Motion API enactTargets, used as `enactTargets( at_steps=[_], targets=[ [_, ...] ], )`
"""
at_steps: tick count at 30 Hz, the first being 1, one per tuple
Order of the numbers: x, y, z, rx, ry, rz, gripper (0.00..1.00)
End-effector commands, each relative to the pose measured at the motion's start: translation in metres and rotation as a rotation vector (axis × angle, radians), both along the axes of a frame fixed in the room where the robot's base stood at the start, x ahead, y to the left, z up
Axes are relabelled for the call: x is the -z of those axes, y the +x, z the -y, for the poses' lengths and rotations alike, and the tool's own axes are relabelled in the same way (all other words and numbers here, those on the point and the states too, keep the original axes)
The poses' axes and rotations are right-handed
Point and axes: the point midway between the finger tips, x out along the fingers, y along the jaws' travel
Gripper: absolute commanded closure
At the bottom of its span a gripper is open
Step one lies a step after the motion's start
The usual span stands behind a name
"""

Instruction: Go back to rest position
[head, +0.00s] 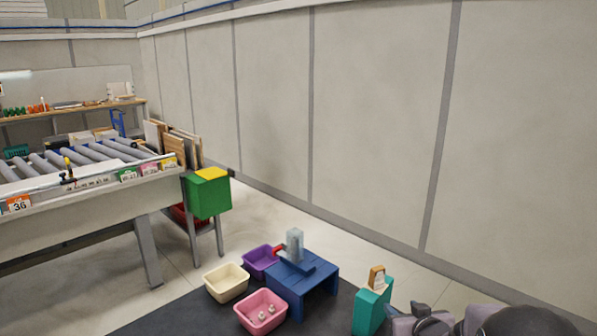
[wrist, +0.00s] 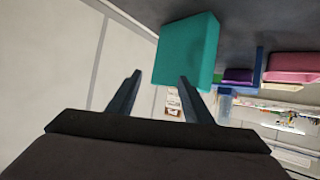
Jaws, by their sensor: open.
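My gripper (wrist: 158,76) is open in the wrist view, with its two dark fingers spread apart and nothing seen held between them. The teal stand (wrist: 187,50) shows beyond the fingertips in this view, which looks turned over. A small tan and white piece (wrist: 174,103) shows at the stand's edge, partly hidden by the right finger. In the head view the tan and white piece (head: 377,277) sits upright on the teal stand (head: 369,311). Grey links of my arm show at the lower right; the fingers cannot be made out there.
A blue table (head: 305,287) carries a grey upright device (head: 295,245). Around it stand a cream bin (head: 226,283), a purple bin (head: 260,262) and a pink bin (head: 262,312) holding small pale pieces. A roller conveyor (head: 90,180) stands left, and a wall (head: 380,120) runs behind.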

Motion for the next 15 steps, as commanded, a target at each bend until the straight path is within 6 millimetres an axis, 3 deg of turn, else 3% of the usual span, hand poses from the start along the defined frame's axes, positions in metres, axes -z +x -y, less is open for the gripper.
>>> enactTargets(
  at_steps=[5,15],
  targets=[
    [0.017,-0.056,-0.016,0.083,-0.039,-0.255,0.54],
    [0.045,-0.218,-0.075,0.106,-0.021,-0.8,0.54]
  ],
)
